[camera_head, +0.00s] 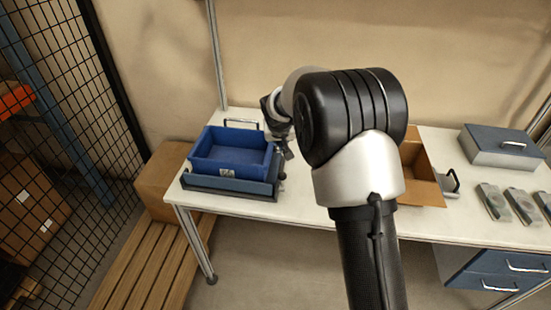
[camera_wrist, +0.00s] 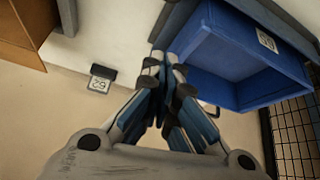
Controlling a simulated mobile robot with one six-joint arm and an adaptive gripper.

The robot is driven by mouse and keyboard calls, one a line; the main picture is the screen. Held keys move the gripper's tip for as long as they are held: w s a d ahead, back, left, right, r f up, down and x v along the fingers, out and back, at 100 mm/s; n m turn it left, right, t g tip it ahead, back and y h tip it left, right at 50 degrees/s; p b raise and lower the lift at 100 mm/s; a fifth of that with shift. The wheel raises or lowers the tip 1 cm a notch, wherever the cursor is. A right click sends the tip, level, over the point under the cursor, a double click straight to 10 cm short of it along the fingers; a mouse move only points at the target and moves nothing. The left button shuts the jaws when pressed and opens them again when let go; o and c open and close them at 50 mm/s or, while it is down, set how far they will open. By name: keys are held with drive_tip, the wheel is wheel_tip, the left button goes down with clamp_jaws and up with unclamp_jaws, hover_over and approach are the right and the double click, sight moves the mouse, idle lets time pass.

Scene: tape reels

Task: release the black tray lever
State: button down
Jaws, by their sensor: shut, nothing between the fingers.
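The blue tray (camera_head: 232,152) sits in a dark low holder (camera_head: 225,188) at the left end of the white table. My gripper (camera_head: 287,153) is just right of the tray, partly hidden behind my arm. In the wrist view its fingertips (camera_wrist: 166,62) are together and empty, close to the tray's side and the dark holder edge. A small black part (camera_head: 281,177) shows at the holder's right side; I cannot tell whether it is the lever.
A grey-blue lidded case (camera_head: 500,146) and several grey pieces (camera_head: 494,202) lie farther right. Black mesh fencing (camera_head: 75,90) stands left.

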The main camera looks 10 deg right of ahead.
drive_tip(key=shift+s, duration=0.1)
drive_tip(key=b, duration=0.2)
hover_over(282, 182)
drive_tip(key=w, duration=0.3)
wheel_tip(282, 182, down, 9)
drive_tip(key=shift+f, duration=0.2)
drive_tip(key=shift+f+b, duration=0.15)
drive_tip(key=shift+b, duration=0.7)
